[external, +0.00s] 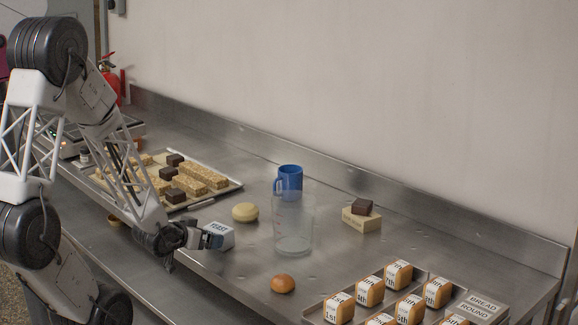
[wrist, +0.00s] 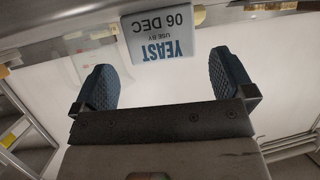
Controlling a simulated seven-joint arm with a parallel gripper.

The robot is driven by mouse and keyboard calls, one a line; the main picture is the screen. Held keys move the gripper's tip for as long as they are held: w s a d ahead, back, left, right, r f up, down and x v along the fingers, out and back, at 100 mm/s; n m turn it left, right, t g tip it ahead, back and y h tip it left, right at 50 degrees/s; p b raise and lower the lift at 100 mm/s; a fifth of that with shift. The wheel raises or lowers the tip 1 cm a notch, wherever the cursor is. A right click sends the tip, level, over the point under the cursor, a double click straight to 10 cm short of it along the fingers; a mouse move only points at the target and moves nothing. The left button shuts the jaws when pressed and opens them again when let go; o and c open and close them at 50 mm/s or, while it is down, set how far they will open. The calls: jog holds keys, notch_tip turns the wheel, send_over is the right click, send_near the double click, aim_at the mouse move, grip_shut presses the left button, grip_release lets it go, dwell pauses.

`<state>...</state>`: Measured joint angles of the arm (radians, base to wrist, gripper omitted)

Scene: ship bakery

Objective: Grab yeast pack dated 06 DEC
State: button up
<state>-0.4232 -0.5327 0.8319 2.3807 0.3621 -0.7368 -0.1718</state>
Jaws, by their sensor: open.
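The yeast pack (wrist: 160,36) shows in the wrist view as a pale block with its label upside down, reading "YEAST USE BY 06 DEC". It also shows in the external view (external: 219,234), lying on the steel counter left of the clear jug. My gripper (wrist: 170,82) is open, with one dark ribbed finger at each side. The pack appears between the lines of the fingers, beyond their tips in the wrist view. In the external view my gripper (external: 208,241) is low at the pack's left side. I cannot tell whether a finger touches it.
A clear jug (external: 293,228) and a blue mug (external: 290,180) stand right of the pack. A pale round (external: 245,212) and a bun (external: 283,284) lie close by. Trays of bars (external: 236,184) and labelled loaves (external: 370,291) sit left and right. A steel upstand (external: 400,193) borders the back.

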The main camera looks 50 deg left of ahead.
aim_at(213, 230)
jog(key=shift+x, duration=2.6)
jog(key=shift+a+r, duration=0.15)
jog(key=c, duration=0.9)
jog(key=shift+r, duration=0.15)
jog(key=shift+r, duration=0.5)
jog(key=shift+s+r, duration=0.2)
jog(key=shift+r, duration=0.35)
jog(key=shift+s+r, duration=0.15)
jog(key=shift+r, duration=0.45)
jog(key=s+d, duration=0.1)
jog(key=s, duration=0.3)
jog(key=s+d+r, duration=0.1)
jog(key=s+d, duration=0.1)
jog(key=s, duration=0.3)
jog(key=s+d, duration=0.1)
jog(key=s, duration=0.4)
jog(key=shift+s+d+r, duration=0.1)
jog(key=shift+d+r, duration=0.1)
jog(key=shift+d, duration=0.2)
